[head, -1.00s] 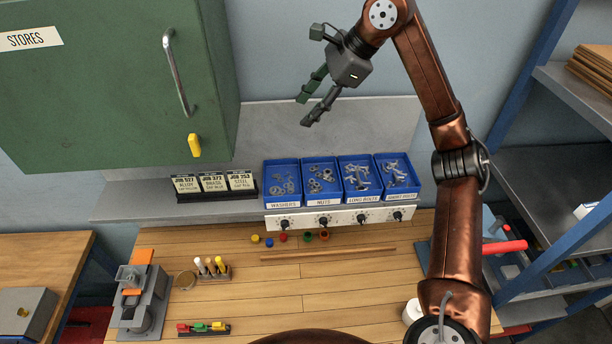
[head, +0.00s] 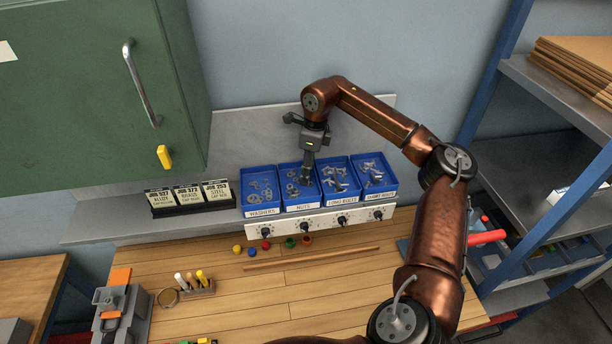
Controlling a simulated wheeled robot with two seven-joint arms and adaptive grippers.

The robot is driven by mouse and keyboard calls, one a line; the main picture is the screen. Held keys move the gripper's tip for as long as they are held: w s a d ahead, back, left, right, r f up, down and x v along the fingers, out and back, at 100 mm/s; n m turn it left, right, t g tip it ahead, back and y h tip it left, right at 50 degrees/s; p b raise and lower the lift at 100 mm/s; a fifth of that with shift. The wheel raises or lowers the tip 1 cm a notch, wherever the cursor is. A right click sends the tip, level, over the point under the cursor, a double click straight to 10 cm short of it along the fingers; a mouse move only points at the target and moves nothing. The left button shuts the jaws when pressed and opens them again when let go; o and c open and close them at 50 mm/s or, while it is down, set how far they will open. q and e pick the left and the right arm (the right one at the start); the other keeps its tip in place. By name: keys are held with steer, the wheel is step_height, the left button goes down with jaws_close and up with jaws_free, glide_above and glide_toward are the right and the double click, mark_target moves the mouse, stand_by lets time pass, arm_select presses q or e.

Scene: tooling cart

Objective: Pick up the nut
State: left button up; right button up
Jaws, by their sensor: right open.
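Several nuts (head: 292,189) lie in the blue bin labelled NUTS (head: 302,207), second from the left in a row on the shelf. My right gripper (head: 306,177) points down over the right side of this bin, with its fingertips at or just above the nuts. It is open, and no nut shows between its fingers. The fingers hide part of the bin's contents. I cannot tell whether they touch a nut. My left gripper is not in view.
The washers bin (head: 262,211) is at left; the long bolts bin (head: 342,201) and short bolts bin (head: 379,194) are at right. A knobbed panel (head: 322,222) runs below. A green cabinet (head: 80,100) hangs at upper left. Job cards (head: 188,197) stand left of the bins.

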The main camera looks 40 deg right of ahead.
steer(key=shift+w+a+f, duration=0.1)
steer(key=shift+f, duration=0.55)
steer(key=shift+c, duration=0.4)
jaws_close()
